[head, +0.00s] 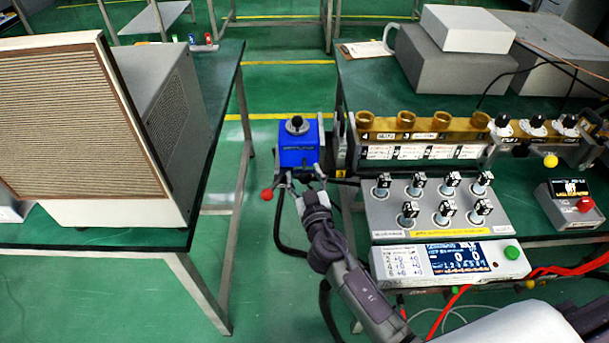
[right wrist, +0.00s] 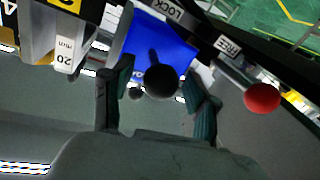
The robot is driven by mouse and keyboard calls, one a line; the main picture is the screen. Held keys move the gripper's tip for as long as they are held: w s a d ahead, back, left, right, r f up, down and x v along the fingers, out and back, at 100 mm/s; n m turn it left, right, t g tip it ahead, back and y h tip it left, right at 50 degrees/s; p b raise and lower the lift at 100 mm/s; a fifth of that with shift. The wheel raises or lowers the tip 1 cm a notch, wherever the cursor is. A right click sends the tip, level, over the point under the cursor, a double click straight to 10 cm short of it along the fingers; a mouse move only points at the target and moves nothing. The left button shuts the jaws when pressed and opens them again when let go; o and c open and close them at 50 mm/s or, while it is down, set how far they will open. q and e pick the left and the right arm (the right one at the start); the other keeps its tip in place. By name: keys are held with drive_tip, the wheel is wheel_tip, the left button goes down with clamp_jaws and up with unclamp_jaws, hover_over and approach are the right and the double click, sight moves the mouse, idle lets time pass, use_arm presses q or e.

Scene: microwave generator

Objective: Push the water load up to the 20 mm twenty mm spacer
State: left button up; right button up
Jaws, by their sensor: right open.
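The water load (head: 298,158) is a blue block with a black knob on top, at the left end of the brass waveguide (head: 425,126). It also shows in the right wrist view (right wrist: 165,42). A white tag reading 20 mm (right wrist: 64,55) marks the spacer at the left of that view; the spacer itself is hard to make out in the head view. My right gripper (head: 302,181) is open at the near side of the water load. In the right wrist view its fingers stand apart, either side of a dark ball (right wrist: 161,81). I cannot tell whether they touch it. My left gripper is not in view.
A lever with a red ball (head: 267,194) is left of my right gripper, near LOCK and FREE labels (right wrist: 228,47). A panel of switches (head: 430,208) and a display box (head: 450,261) stand to the right. The floor left of the water load is open.

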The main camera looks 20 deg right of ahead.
sight(323, 162)
clamp_jaws()
drive_tip(key=shift+d+f, duration=0.1)
drive_tip(key=shift+d, duration=0.2)
drive_tip(key=d, duration=0.2)
drive_tip(key=s+d+b, duration=0.1)
drive_tip(key=d, duration=0.1)
drive_tip(key=shift+s, duration=0.15)
drive_tip(key=shift+s+d, duration=0.1)
drive_tip(key=shift+d, duration=0.4)
unclamp_jaws()
